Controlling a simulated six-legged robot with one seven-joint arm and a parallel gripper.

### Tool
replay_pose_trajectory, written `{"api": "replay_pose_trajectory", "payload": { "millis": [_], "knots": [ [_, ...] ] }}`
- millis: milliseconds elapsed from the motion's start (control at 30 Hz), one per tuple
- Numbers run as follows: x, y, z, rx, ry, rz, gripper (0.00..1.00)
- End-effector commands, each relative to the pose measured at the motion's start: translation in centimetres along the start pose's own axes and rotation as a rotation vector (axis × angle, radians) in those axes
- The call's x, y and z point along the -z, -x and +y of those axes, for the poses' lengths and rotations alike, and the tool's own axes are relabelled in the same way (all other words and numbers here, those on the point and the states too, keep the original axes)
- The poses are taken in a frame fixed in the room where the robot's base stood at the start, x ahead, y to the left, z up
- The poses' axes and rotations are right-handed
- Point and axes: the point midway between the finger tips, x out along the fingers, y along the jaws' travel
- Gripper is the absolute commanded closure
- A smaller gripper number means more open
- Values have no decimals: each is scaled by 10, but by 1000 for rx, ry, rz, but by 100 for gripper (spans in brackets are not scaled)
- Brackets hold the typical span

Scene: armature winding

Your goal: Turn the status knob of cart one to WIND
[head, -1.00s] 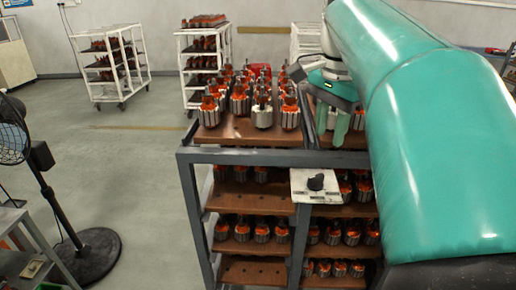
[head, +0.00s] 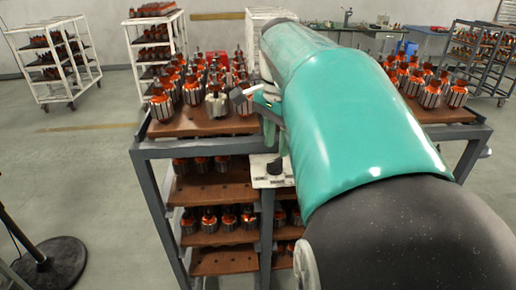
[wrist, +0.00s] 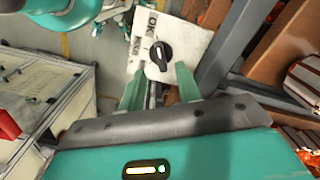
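The status knob (wrist: 160,56) is a black knob with a white mark, on a white plate (wrist: 178,32) fixed to the cart's front. The plate reads OK at its top edge in the wrist view; another label at its left side is too small to read. The mark lies roughly along the line toward OK. In the head view the knob (head: 274,166) and plate (head: 262,181) sit on the grey cart frame. My gripper (wrist: 160,75) is open, its green fingers apart on either side of the knob's near edge, apparently not touching it. It shows in the head view (head: 275,132) just above the plate.
The cart (head: 200,149) carries several copper-wound armatures (head: 217,103) on brown shelves. My arm hides part of its right side. A white cart (head: 155,45) and a fan base (head: 50,262) stand to the left, with open floor between.

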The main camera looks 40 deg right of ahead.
Motion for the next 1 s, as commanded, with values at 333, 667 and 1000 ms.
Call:
{"api": "replay_pose_trajectory", "payload": {
  "millis": [333, 667, 1000],
  "knots": [
    [0, -40, -3, 0, 4, 0, 66],
    [0, -41, -3, 0, 3, 0, 80],
    [0, -41, -2, 1, 8, 0, 100]
  ]
}}
